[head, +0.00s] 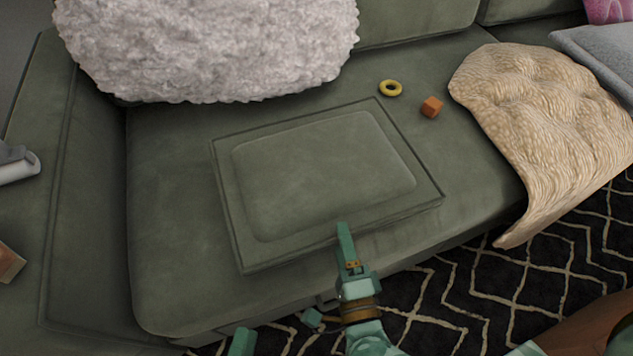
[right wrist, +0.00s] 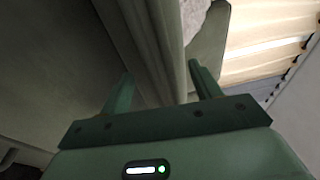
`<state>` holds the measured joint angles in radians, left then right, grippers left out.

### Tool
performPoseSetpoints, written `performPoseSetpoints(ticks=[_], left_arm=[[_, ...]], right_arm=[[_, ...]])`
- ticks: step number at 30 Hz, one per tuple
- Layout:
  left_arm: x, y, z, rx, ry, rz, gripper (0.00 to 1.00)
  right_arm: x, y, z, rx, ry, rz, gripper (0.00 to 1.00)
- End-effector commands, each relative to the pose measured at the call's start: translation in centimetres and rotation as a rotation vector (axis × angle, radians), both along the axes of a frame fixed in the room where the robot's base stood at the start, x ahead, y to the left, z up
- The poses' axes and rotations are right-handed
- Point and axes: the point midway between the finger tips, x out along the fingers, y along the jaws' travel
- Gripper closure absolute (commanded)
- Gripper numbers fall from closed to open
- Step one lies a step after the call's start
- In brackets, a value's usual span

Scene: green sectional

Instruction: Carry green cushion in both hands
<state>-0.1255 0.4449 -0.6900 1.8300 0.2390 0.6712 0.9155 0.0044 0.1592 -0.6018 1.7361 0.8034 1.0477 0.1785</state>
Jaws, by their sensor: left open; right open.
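The green cushion (head: 320,175), a flat rectangle with a raised padded middle, lies on the green sofa seat in the head view. My right gripper (head: 344,228) is at the cushion's front edge, its visible finger overlapping that edge. The right wrist view shows this gripper (right wrist: 160,80) open, with green upholstery edges between and beyond its fingers. I cannot tell whether it touches the cushion. My left gripper (head: 242,342) shows only as a green fingertip at the bottom of the head view, below the cushion's front left and apart from it. The rest of it is out of frame.
A fluffy white pillow (head: 210,45) stands behind the cushion. A yellow ring (head: 390,88) and an orange block (head: 431,106) lie to its right, near a beige throw (head: 550,115). The sofa arm (head: 85,200) bounds the left. A patterned rug (head: 470,295) lies in front.

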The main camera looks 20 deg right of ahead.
Motion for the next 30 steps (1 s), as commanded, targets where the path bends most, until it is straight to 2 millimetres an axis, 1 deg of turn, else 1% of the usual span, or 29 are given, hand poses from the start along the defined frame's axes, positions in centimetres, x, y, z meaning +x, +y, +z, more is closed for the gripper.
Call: performPoseSetpoints(ticks=[2, 5, 12, 15, 18, 22, 30], left_arm=[[0.0, 0.0, 0.0, 0.000, 0.000, 0.000, 0.37], [0.0, 0.0, 0.0, 0.000, 0.000, 0.000, 0.37], [0.0, 0.0, 0.0, 0.000, 0.000, 0.000, 0.37], [0.0, 0.0, 0.0, 0.000, 0.000, 0.000, 0.37], [0.0, 0.0, 0.0, 0.000, 0.000, 0.000, 0.37], [0.0, 0.0, 0.0, 0.000, 0.000, 0.000, 0.37], [0.0, 0.0, 0.1, 0.000, -0.001, 0.000, 0.37]], right_arm=[[0.0, 0.0, 0.3, 0.001, 0.000, 0.000, 0.37], [0.0, 0.0, 1.4, 0.003, -0.001, -0.001, 0.37], [0.0, 0.0, 6.5, 0.005, -0.001, -0.002, 0.37], [0.0, 0.0, 8.2, 0.005, -0.001, -0.002, 0.37], [0.0, 0.0, 9.4, 0.002, 0.001, -0.001, 0.37], [0.0, 0.0, 10.0, 0.000, 0.000, -0.001, 0.37], [0.0, 0.0, 10.1, 0.000, 0.000, 0.000, 0.37]])
